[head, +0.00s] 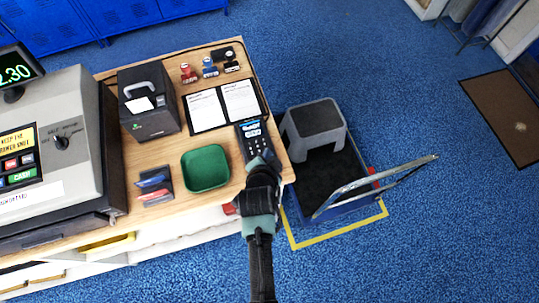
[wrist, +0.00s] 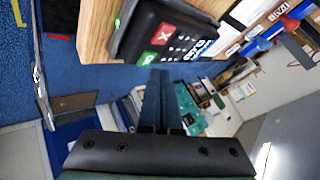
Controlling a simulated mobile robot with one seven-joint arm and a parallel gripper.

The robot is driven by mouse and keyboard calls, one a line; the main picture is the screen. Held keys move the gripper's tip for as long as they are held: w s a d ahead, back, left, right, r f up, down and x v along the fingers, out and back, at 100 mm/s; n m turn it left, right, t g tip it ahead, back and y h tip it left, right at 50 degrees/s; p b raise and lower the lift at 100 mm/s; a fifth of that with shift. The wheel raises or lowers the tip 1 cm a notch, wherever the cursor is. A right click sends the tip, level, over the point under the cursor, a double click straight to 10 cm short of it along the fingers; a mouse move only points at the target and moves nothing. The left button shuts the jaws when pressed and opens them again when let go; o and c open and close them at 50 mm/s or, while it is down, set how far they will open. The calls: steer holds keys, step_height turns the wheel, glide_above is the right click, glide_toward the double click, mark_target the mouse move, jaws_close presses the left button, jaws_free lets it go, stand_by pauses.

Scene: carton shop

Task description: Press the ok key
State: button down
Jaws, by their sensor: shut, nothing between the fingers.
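The card terminal (head: 251,130) is a dark handset with a lit screen at the right edge of the wooden counter. In the wrist view the terminal (wrist: 175,32) shows a red key with a white X (wrist: 164,34), a green key (wrist: 147,57) and several dark keys. I cannot read a mark on the green key. My gripper (head: 262,160) is at the terminal's near end and hides its lower keys in the head view. In the wrist view my gripper (wrist: 160,74) is shut and empty, its tips just below the green key. I cannot tell whether they touch it.
A green tray (head: 206,168) lies left of the terminal, and an open booklet (head: 222,106) lies behind it. A black printer (head: 149,101) and a grey cash register (head: 50,140) stand farther left. A grey step stool (head: 315,122) stands right of the counter.

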steer(key=shift+r, duration=0.15)
step_height(320, 180, up, 5)
steer(key=p, duration=0.4)
steer(key=shift+w, duration=0.1)
stand_by(0.6)
